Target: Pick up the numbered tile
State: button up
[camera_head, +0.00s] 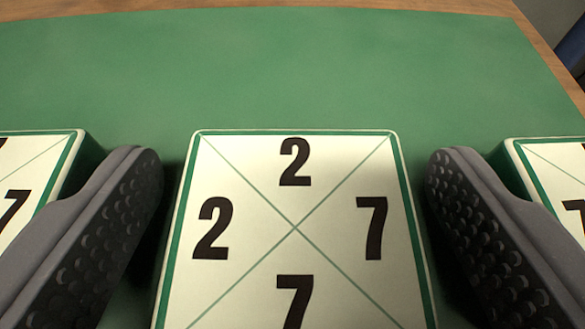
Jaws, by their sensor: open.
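A white numbered tile (296,230) with a green border lies in the lower middle of the view. Thin green diagonals divide it, with a 2 at the top, a 2 at the left, a 7 at the right and a 7 at the bottom. Its near edge is cut off by the frame. My gripper (294,165) is open, with one dark studded finger on each side of this tile. A gap shows between each finger and the tile's sides, and nothing is held.
A second tile (35,165) lies at the left edge and a third (560,165) at the right edge, each close to a finger and partly hidden. The green mat (290,65) is clear beyond the tiles. A wooden border (545,45) edges it.

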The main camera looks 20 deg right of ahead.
jog(key=c, duration=1.1)
jog(key=shift+c, duration=0.2)
